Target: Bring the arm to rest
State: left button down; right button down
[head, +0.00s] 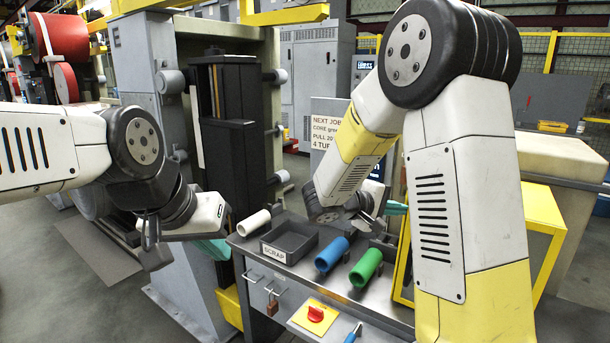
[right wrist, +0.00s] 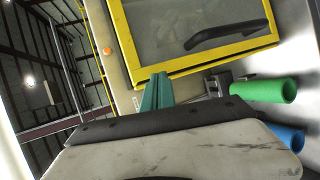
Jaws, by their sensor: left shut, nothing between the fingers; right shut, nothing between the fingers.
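My left gripper (head: 215,248) has teal fingers and hangs at the front left of the bench, partly hidden behind my white wrist. It is shut and empty. My right arm reaches up and bends down over the right side of the bench. My right gripper (head: 397,208) shows only as a bit of teal behind that arm. In the right wrist view the teal fingers (right wrist: 157,92) are together with nothing between them, in front of a yellow-framed panel.
The grey bench (head: 345,290) holds a SCRAP tray (head: 290,243), a white tube (head: 254,222), a blue tube (head: 331,254) and a green tube (head: 366,267). The green tube (right wrist: 264,91) lies right of my right fingers. A yellow frame (head: 540,215) stands at the right.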

jog(key=s+d+m+g+y, duration=0.3)
jog(key=s+m+g+y, duration=0.15)
jog(key=s, duration=0.95)
jog(key=s+a+r+m+t+y, duration=0.1)
jog(key=s+a+r+t+y, duration=0.2)
jog(key=s+a+y, duration=0.7)
notch_tip(320, 180, up, 2)
jog(key=shift+a+r+m, duration=0.2)
jog(key=shift+a+m, duration=0.15)
jog(key=shift+a, duration=0.65)
jog(key=shift+s, duration=0.1)
